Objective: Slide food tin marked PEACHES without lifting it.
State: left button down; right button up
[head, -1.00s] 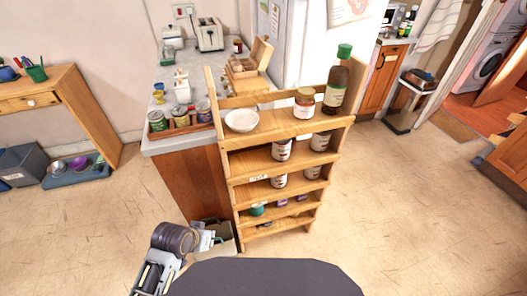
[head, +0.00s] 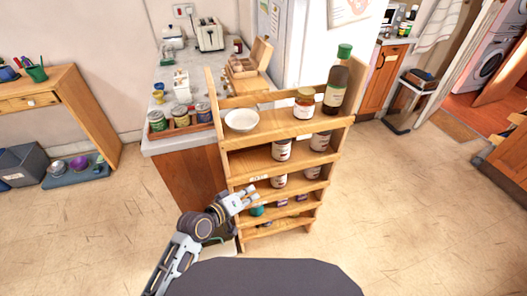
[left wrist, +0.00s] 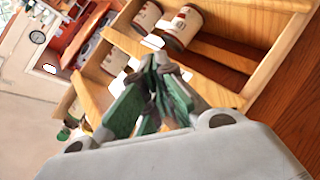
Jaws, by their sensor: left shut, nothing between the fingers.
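No label reads clearly as PEACHES, so I cannot tell which tin it is. Pale tins with red-brown labels stand on the wooden shelf unit: one on the upper inner shelf (head: 281,151), another to its right (head: 320,142), and others a level lower (head: 279,181). In the left wrist view, two pale labelled tins stand on one shelf, one nearer (left wrist: 183,27) and one farther (left wrist: 147,17). My left gripper (head: 252,196) is shut and empty at the unit's left front edge, by the lower shelves. Its green-padded fingers (left wrist: 158,65) meet in the wrist view. My right gripper is out of view.
The shelf's top holds a white bowl (head: 241,120), a jar (head: 304,103) and a tall dark bottle (head: 337,90). Several tins (head: 180,116) sit in a wooden tray on the counter behind. The unit's side posts and shelf lips bound the shelves. The floor (head: 400,220) to the right is clear.

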aim_at(281, 147)
pick_arm(q)
jog(key=w+r+n+t, duration=0.1)
jog(key=w, duration=0.1)
jog(key=w+r+n+t, duration=0.1)
jog(key=n, duration=0.1)
jog(key=w+d+r+n+t, duration=0.1)
jog(key=w+n, duration=0.1)
jog(key=shift+w+t+h, duration=0.3)
jog(key=shift+t+h, duration=0.1)
jog(key=w+n, duration=0.1)
jog(key=w+n+t, duration=0.1)
jog(key=w+n+t+y, duration=0.1)
jog(key=shift+w+a+r+n, duration=0.3)
jog(key=shift+a+r+n, duration=0.05)
jog(key=shift+n, duration=0.05)
jog(key=shift+x, duration=3.9)
jog(key=shift+w+d, duration=0.15)
jog(key=shift+w, duration=0.25)
jog(key=shift+w+d, duration=0.1)
jog(key=shift+w, duration=0.05)
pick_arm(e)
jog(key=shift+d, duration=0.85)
